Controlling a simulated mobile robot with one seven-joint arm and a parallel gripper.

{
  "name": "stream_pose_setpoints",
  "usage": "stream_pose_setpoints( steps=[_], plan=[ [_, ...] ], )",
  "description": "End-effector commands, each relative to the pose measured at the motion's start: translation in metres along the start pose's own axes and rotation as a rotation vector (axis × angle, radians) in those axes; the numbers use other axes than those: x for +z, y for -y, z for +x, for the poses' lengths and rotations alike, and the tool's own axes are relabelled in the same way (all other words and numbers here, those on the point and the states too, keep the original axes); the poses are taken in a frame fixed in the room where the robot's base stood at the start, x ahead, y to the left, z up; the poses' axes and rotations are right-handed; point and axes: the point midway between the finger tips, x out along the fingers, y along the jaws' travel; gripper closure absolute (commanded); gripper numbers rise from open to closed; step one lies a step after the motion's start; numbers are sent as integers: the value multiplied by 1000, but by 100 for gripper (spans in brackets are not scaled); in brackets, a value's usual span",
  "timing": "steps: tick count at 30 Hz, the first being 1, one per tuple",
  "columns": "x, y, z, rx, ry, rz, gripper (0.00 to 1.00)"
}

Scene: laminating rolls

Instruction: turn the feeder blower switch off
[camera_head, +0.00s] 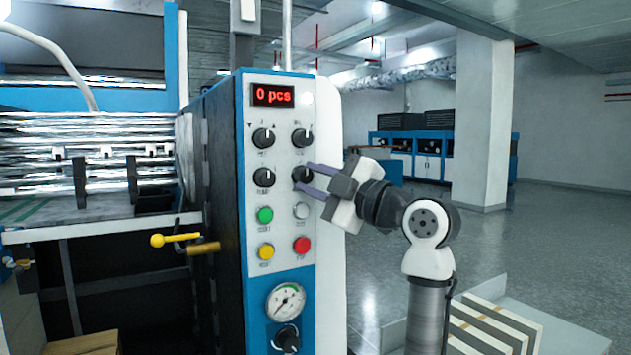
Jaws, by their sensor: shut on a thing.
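The control panel (284,225) is a white plate on a blue and black cabinet, with several black rotary knobs. My gripper (301,177) reaches in from the right, its two purple fingers around the lower right knob (302,175), and it is shut on that knob. The fingers and the small size hide part of the knob and its pointer. The upper right knob (302,138), upper left knob (263,138) and lower left knob (264,177) are free. The knob labels are too small to read, so I cannot tell which is the feeder blower switch.
Below are a green button (265,215), a white button (301,211), a yellow button (266,252) and a red button (302,244). A gauge (286,301) sits lower. The display (273,95) reads "0 pcs". A yellow-handled lever (174,239) sticks out left.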

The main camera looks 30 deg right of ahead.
Motion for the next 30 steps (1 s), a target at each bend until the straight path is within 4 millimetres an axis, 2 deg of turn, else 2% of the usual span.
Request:
stream_pose_setpoints(
  steps=[8,9,13,23,26,30],
  plan=[
    [0,0,0,-1,0,0,97],
    [0,0,0,-1,0,0,70],
    [0,0,0,-1,0,0,53],
    [0,0,-2,0,1,1,52],
    [1,1,-12,1,2,1,52],
    [2,2,-38,3,2,0,52]
  ],
)
